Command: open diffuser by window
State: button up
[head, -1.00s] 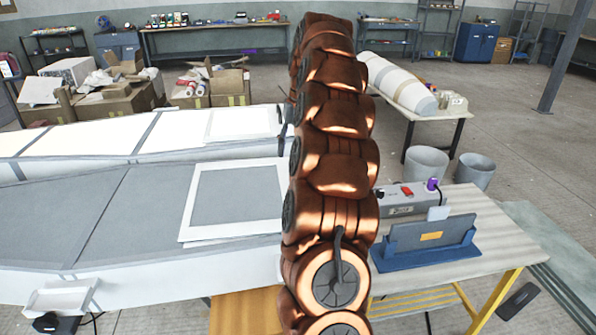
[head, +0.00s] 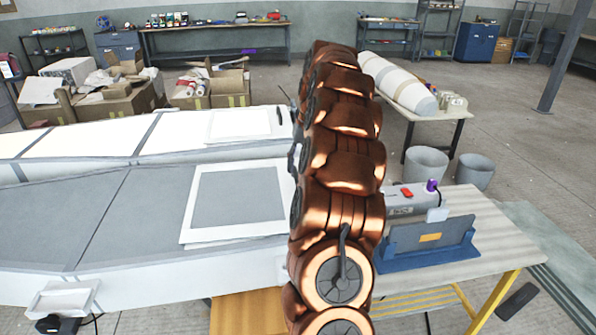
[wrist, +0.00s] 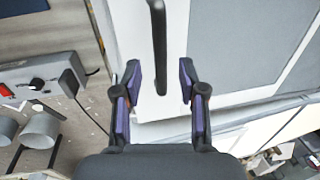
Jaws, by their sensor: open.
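I cannot tell for certain which thing is the diffuser, and no window shows. In the wrist view my gripper (wrist: 160,80) is open, its two purple-padded fingers apart. A dark bar handle (wrist: 158,45) on a white surface appears between the fingers, with clear space on both sides. I cannot tell its depth from the fingertips. In the head view a white-framed grey panel (head: 187,215) lies on the near long grey mould (head: 60,220), left of my arm. My arm hides the gripper there.
A bench (head: 480,208) at right holds a grey power box (head: 404,204) and a blue stand (head: 428,255). A second, white-topped mould (head: 75,136) lies behind the near one. Buckets (head: 427,163) stand behind the bench. Open floor lies at back right.

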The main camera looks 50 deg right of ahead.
jog(key=shift+w+a+f, duration=0.1)
jog(key=shift+f, duration=0.55)
jog(key=shift+w+a+f, duration=0.1)
jog(key=shift+f, duration=0.5)
grip_shut()
